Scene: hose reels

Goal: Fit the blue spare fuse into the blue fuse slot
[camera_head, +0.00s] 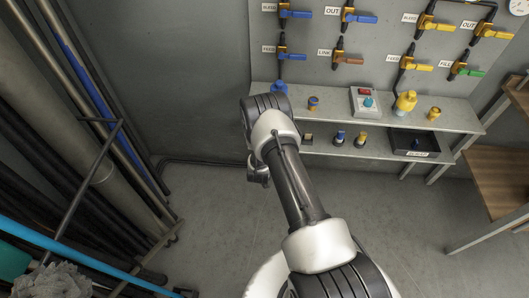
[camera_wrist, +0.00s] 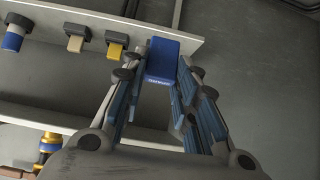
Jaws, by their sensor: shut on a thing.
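My gripper (camera_wrist: 160,80) is shut on a blue block marked with small lettering, which I take to be the blue spare fuse (camera_wrist: 161,60). It sits between the fingertips in the wrist view, in front of the edge of a pale shelf; I cannot tell whether it touches the shelf. In the head view my gripper (camera_head: 258,172) hangs left of the lower shelf, mostly hidden by my arm, and the fuse is not visible there.
The lower shelf (camera_head: 382,151) holds small blue-topped (camera_head: 340,137) and yellow-topped (camera_head: 361,138) pieces and a black tray (camera_head: 415,143). Pipes stand at left; a wooden bench (camera_head: 490,170) at right.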

